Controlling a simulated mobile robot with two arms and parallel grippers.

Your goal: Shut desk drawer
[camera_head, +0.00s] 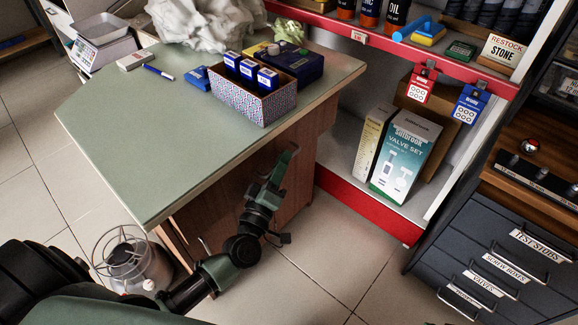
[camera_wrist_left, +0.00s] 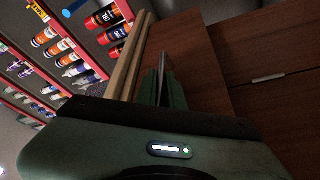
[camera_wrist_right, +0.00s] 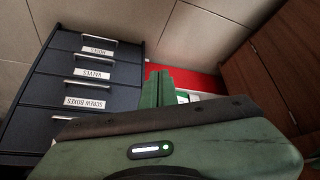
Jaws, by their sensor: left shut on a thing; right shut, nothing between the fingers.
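The desk (camera_head: 130,150) has a pale green top over brown wooden fronts (camera_head: 308,190). My left gripper (camera_head: 286,160) is at the wooden front, below the top's edge. In the left wrist view its fingers (camera_wrist_left: 165,82) are shut against the dark wood of the desk drawer (camera_wrist_left: 203,65). The exact part they grip is hidden. How far the drawer stands out is unclear. My right gripper (camera_wrist_right: 163,88) is shut and empty, outside the head view.
A patterned box (camera_head: 250,103) with blue cartons and a crumpled white sheet (camera_head: 205,20) are on the desk. Red-edged shelves (camera_head: 365,205) stand behind it. A dark labelled drawer cabinet (camera_head: 480,260) is at right. A wire-caged item (camera_head: 130,262) is on the floor. Floor between desk and cabinet is clear.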

